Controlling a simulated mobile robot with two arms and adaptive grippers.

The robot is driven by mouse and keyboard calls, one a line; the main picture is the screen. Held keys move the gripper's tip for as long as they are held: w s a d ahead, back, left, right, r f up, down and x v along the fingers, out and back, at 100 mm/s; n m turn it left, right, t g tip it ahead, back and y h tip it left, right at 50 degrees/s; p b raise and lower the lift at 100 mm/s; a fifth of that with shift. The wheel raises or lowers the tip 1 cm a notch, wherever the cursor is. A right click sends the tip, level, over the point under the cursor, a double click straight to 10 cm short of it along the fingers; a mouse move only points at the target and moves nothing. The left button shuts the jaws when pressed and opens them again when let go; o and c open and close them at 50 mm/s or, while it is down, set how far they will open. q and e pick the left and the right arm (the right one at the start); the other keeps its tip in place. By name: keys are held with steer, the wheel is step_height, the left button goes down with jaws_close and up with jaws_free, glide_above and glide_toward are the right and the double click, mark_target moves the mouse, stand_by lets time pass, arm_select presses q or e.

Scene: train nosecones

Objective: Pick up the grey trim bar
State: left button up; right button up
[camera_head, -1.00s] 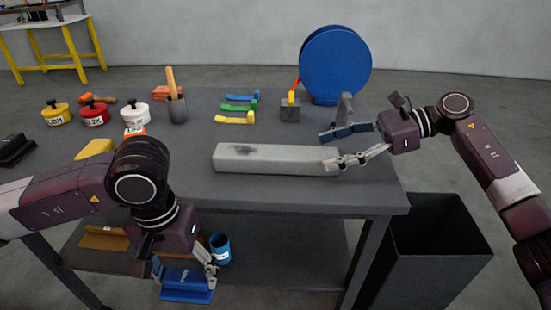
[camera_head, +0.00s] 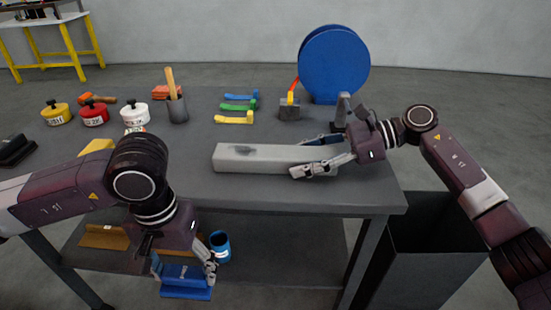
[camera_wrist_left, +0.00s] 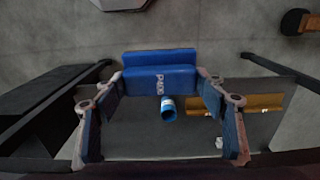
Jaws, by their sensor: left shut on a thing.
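The grey trim bar (camera_head: 255,158) lies flat on the workbench near its front edge, with a dark smudge on its left part. My right gripper (camera_head: 301,157) is open around the bar's right end, one finger on the near side and one on the far side. Whether the fingers touch the bar cannot be told. My left gripper (camera_head: 184,268) is shut on a blue block (camera_head: 186,285) in front of the bench edge. In the left wrist view the block (camera_wrist_left: 160,82), marked P400, sits between the two fingers.
The workbench (camera_head: 330,197) carries yellow, red and white lidded pots, a cup (camera_head: 177,108) with a wooden handle, coloured clips and a blue disc (camera_head: 334,62). A dark bin (camera_head: 435,240) stands right of the bench. A blue can (camera_head: 220,246) stands on the lower shelf.

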steer(key=c, duration=1)
steer(key=shift+r, duration=0.1)
